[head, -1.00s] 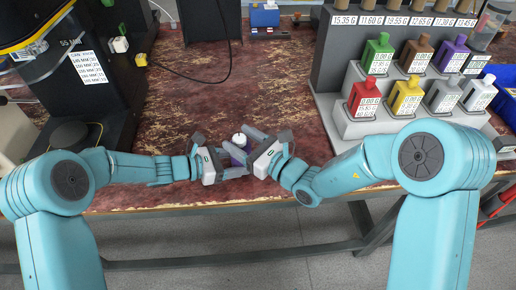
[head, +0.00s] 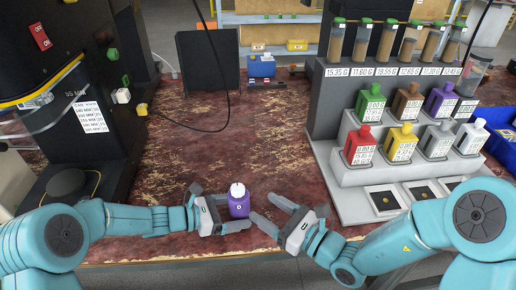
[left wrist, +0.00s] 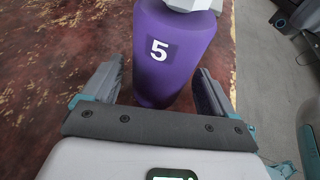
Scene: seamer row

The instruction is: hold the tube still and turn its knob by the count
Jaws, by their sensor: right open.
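A purple tube (head: 239,207) with a white knob (head: 237,189) on top stands upright near the table's front edge. In the left wrist view the tube (left wrist: 172,60) bears a label with a white 5, and only the lower part of the knob (left wrist: 192,5) shows. My left gripper (head: 226,211) is open, with its fingers on either side of the tube. A gap shows at the left finger; I cannot tell whether the right finger touches. My right gripper (head: 272,214) is open and empty, to the right of the tube and apart from it.
A grey stepped rack (head: 360,172) with several coloured, labelled bottles stands at the right. A black machine (head: 75,100) with a yellow band stands at the left. A black cable (head: 226,100) hangs over the back. The worn red tabletop (head: 240,140) behind the tube is clear.

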